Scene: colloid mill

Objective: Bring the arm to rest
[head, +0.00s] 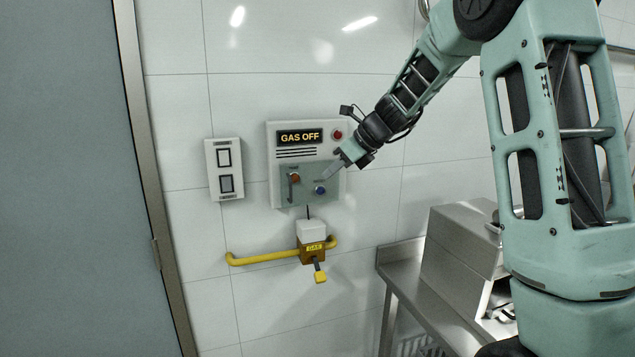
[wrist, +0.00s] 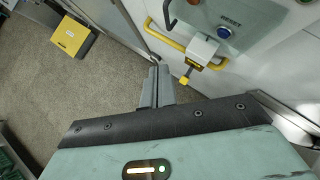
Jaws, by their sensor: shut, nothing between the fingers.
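My gripper (head: 328,175) is shut and empty, at the end of my raised arm. The panel's display (head: 299,137) reads GAS OFF.
A yellow gas pipe (head: 262,259) with a yellow-tipped valve handle (head: 320,277) sticks out below the panel. A switch plate (head: 225,168) is to its left. A steel table (head: 400,277) stands at right, a grey door (head: 60,180) at left. A yellow box (wrist: 70,36) is on the floor.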

